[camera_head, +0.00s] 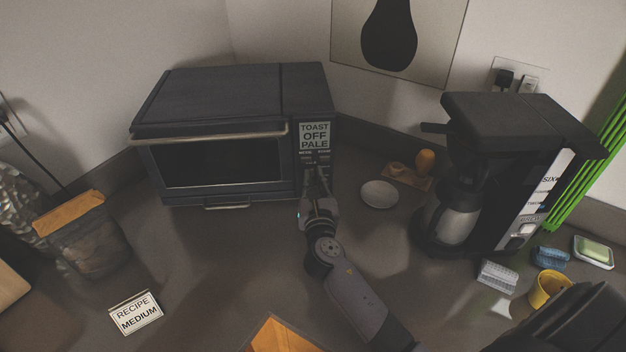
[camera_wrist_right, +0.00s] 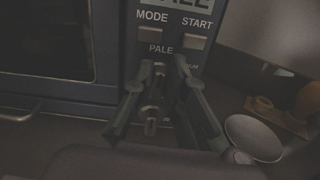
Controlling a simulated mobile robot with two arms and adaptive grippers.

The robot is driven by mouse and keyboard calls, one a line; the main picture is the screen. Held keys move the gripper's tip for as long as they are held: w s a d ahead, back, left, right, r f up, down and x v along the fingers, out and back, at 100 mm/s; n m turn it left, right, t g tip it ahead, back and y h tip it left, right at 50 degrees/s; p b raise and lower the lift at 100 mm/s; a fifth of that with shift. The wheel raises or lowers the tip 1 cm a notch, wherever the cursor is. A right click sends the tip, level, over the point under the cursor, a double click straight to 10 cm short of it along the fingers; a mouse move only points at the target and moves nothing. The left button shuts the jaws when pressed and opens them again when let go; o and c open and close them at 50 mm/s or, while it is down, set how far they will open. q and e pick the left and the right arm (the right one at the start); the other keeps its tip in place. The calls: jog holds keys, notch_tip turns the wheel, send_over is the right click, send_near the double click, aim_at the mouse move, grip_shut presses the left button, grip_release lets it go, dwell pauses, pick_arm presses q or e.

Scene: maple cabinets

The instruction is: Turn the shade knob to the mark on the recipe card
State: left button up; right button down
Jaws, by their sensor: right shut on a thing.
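The dark toaster oven (camera_head: 215,134) stands at the back. Its display (camera_head: 314,135) reads TOAST, OFF, PALE. The recipe card (camera_head: 135,312) at the lower left reads RECIPE MEDIUM. My right gripper (camera_head: 317,178) is at the oven's control panel, below the display. In the right wrist view, its fingers (camera_wrist_right: 165,100) are shut on the shade knob (camera_wrist_right: 155,102), which sits below the word PALE and is partly hidden between them. The MODE button (camera_wrist_right: 151,35) and START button (camera_wrist_right: 194,42) show above it. My left gripper is not in view.
A white saucer (camera_head: 379,194) is right of the oven, with a wooden board (camera_head: 408,178) behind it. A coffee maker (camera_head: 520,150) stands further right. A yellow cup (camera_head: 547,289) is at lower right. A dark container (camera_head: 88,240) stands left. The counter in front of the oven is mostly free.

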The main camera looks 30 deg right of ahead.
jog(key=m, duration=0.1)
jog(key=m+b, duration=0.1)
jog(key=m, duration=0.3)
jog(key=shift+s+d+f+b, duration=0.1)
jog(key=shift+d+f+b, duration=0.05)
jog(key=shift+d+b, duration=0.15)
jog(key=m+b, duration=0.1)
jog(key=m, duration=0.2)
jog(key=m+b, duration=0.1)
jog(key=m, duration=0.1)
jog(key=shift+d+f+m, duration=0.15)
jog(key=shift+m, duration=0.25)
jog(key=shift+s, duration=0.1)
jog(key=c, duration=1.6)
grip_release()
